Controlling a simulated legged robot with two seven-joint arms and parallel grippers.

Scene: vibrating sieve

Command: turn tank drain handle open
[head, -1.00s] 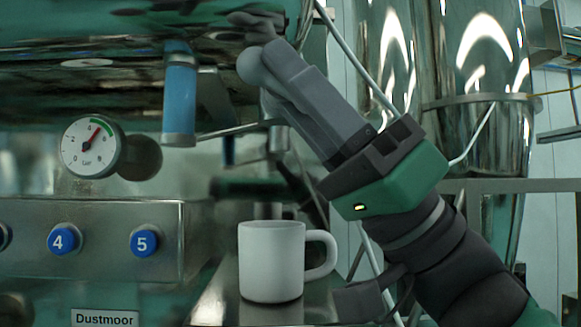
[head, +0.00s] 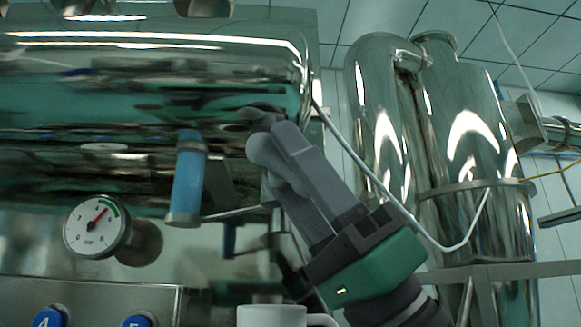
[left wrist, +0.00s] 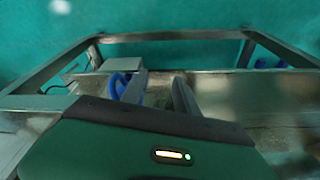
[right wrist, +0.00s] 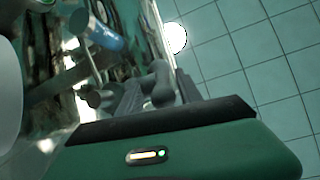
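A blue cylindrical handle (head: 187,182) hangs upright below the shiny tank (head: 160,75) in the head view, with a thin metal rod running right from its lower end. It also shows tilted at the upper left of the right wrist view (right wrist: 105,37). My right gripper (head: 262,132) is right of the handle and apart from it, pointing up and left beside the tank's lower right end. Its grey fingers overlap in view, so their gap is unclear. My left gripper (left wrist: 160,85) is open in the left wrist view, with a blue looped part (left wrist: 119,86) beside its left finger.
A pressure gauge (head: 96,226) is left of the handle, above a panel with blue numbered buttons (head: 48,318). A white mug (head: 272,316) stands below. Tall metal cylinders (head: 465,150) and a white cable (head: 380,190) are at the right. A metal frame (left wrist: 170,37) surrounds the left gripper.

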